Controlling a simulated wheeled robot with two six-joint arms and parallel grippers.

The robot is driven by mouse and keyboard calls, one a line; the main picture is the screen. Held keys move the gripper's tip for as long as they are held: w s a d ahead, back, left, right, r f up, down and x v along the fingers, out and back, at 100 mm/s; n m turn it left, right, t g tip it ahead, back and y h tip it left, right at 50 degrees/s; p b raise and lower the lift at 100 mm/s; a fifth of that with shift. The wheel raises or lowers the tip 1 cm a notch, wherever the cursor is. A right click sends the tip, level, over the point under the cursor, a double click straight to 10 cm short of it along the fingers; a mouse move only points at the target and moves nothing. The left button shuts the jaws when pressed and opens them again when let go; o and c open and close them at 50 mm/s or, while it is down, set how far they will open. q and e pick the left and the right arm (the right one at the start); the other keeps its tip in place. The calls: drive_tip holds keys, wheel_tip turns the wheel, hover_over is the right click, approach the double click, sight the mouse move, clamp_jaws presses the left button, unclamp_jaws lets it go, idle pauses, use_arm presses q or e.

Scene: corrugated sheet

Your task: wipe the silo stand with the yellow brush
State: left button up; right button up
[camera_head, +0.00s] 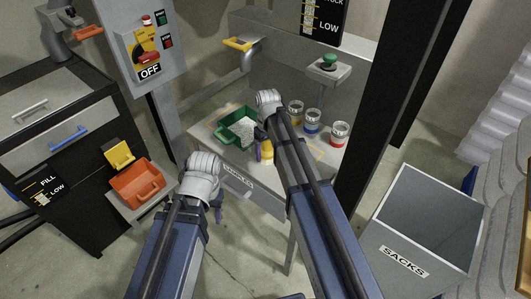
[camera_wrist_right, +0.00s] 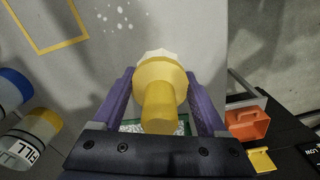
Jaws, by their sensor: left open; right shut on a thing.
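The yellow brush (camera_head: 266,154) is in my right gripper (camera_head: 261,146), above the grey surface of the silo stand (camera_head: 228,160). In the right wrist view the purple fingers of this gripper (camera_wrist_right: 160,95) are shut on the brush (camera_wrist_right: 158,105), with its pale tip pointing away from the palm. White specks (camera_wrist_right: 116,20) lie on the stand's surface (camera_wrist_right: 200,40) beyond the tip. I cannot tell whether the tip touches the surface. My left gripper (camera_head: 218,210) is open and empty in front of the stand, partly hidden by its own wrist.
Several jars, one with a red band (camera_head: 339,135), stand to the right. An orange bin (camera_head: 137,184) is at left and a grey sacks bin (camera_head: 428,215) at right.

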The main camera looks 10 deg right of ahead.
drive_tip(key=shift+w+d, duration=1.05)
drive_tip(key=shift+d, duration=0.3)
drive_tip(key=shift+w+d+r, duration=0.1)
drive_tip(key=shift+w+d, duration=1)
drive_tip(key=shift+d, duration=0.3)
wheel_tip(320, 180, up, 6)
drive_tip(key=p, duration=0.6)
wheel_tip(320, 180, up, 3)
drive_tip(key=p, duration=0.3)
